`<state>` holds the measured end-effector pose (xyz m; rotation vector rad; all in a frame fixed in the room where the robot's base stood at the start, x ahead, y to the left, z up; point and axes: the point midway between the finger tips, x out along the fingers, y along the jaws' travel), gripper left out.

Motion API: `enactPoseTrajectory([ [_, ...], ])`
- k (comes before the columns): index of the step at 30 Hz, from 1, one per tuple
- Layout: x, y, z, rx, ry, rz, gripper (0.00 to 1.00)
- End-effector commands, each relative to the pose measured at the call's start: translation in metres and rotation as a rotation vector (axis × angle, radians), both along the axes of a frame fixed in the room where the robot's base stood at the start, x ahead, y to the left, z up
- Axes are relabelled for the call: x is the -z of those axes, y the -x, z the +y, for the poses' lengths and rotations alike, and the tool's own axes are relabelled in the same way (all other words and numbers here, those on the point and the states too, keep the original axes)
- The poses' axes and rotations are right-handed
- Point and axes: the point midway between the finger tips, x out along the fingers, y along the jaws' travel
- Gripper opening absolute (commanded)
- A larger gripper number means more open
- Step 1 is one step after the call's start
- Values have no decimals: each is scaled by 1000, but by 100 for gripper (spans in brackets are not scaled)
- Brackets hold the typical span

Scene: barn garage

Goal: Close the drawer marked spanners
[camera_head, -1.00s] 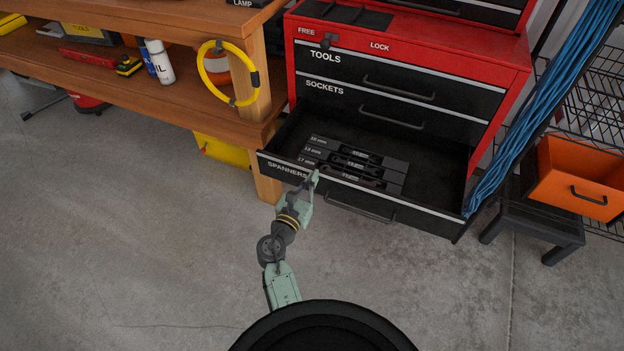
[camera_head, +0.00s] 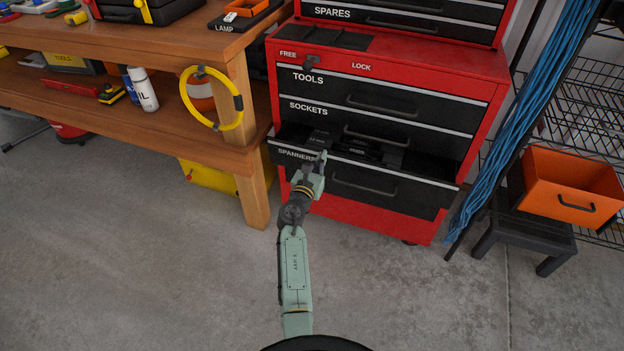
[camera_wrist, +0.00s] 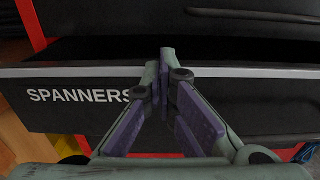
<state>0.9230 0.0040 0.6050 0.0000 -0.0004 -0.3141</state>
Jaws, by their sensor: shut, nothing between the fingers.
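The black drawer marked SPANNERS (camera_head: 395,189) is in the red tool cabinet (camera_head: 383,223), below the SOCKETS drawer (camera_head: 440,142). It stands partly open, and dark spanner slots show in the gap behind its front. In the wrist view its front (camera_wrist: 55,115) and pale top edge (camera_wrist: 60,71) fill the middle. My gripper (camera_head: 319,158) is at the left part of this drawer front, right of the label. The wrist view shows my gripper (camera_wrist: 160,58) shut and empty, its tips at the drawer's top edge. I cannot tell if they touch it.
A wooden workbench (camera_head: 252,150) with a yellow cable loop (camera_head: 184,98) stands left of the cabinet. Blue cable (camera_head: 510,130), a black stool (camera_head: 530,228) and an orange bin (camera_head: 572,186) are at the right. The concrete floor in front is clear.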

Motion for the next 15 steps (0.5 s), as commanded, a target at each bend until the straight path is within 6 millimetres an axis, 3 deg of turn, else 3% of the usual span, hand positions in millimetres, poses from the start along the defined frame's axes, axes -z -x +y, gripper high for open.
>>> enactPoseTrajectory([
  [6,2,-39,-13,2,-1,0,0],
  [15,1,-62,-20,0,0,0,0],
])
